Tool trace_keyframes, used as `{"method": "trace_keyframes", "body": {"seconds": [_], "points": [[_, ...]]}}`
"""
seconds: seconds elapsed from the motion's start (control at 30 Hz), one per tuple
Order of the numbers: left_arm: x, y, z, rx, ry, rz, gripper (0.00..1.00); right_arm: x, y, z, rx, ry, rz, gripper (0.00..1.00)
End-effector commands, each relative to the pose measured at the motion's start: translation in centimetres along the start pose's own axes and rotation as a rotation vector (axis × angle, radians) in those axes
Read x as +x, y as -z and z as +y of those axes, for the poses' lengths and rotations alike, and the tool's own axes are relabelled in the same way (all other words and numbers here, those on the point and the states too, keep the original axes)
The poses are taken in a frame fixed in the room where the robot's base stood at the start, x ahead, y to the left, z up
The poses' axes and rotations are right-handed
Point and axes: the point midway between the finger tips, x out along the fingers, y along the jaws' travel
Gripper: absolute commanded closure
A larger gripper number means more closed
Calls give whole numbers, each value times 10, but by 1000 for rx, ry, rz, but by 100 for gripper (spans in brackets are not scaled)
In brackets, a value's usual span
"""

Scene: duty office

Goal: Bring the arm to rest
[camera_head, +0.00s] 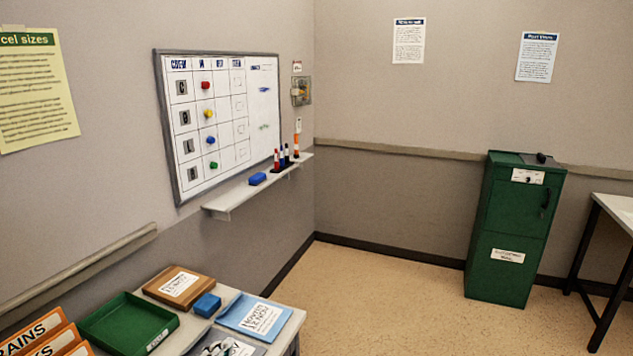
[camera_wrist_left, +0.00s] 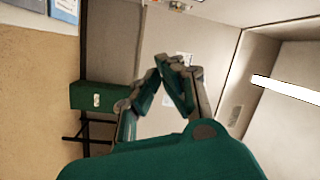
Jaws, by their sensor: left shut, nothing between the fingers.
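My left gripper (camera_wrist_left: 161,70) shows in the left wrist view, with its two fingers angled together so that the tips meet. It is shut and empty, and I see nothing between the tips. Behind it are a plain wall and the green cabinet (camera_wrist_left: 90,96), which appears turned sideways in this view. In the head view I cannot make out the left gripper clearly. My right gripper is in neither view.
A table (camera_head: 288,325) at the lower left holds a green tray (camera_head: 112,338), a brown parcel (camera_head: 160,280), a blue block (camera_head: 207,305) and a blue packet (camera_head: 238,312). A wall shelf (camera_head: 225,205) juts out below the whiteboard (camera_head: 182,190). The floor (camera_head: 390,300) is clear before the green cabinet (camera_head: 498,278).

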Motion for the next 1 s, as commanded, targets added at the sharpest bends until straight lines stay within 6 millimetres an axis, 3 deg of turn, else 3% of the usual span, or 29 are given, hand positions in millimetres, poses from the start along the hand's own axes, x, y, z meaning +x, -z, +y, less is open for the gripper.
{"method": "trace_keyframes", "body": {"seconds": [0.03,0.1,0.2,0.4,0.7,0.77,1.0], "points": [[-22,-30,17,-149,-68,-164,100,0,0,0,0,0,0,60],[-53,-64,42,-318,-164,-365,100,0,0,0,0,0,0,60],[-100,-90,75,-490,-288,-584,100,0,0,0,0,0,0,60],[-172,-104,116,-679,-472,-854,100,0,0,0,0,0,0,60],[-258,-93,147,-838,-691,-1115,100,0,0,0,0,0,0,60],[-274,-89,150,-863,-733,-1161,100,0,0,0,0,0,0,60],[-263,-119,209,-851,-752,-1182,100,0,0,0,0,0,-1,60]]}}
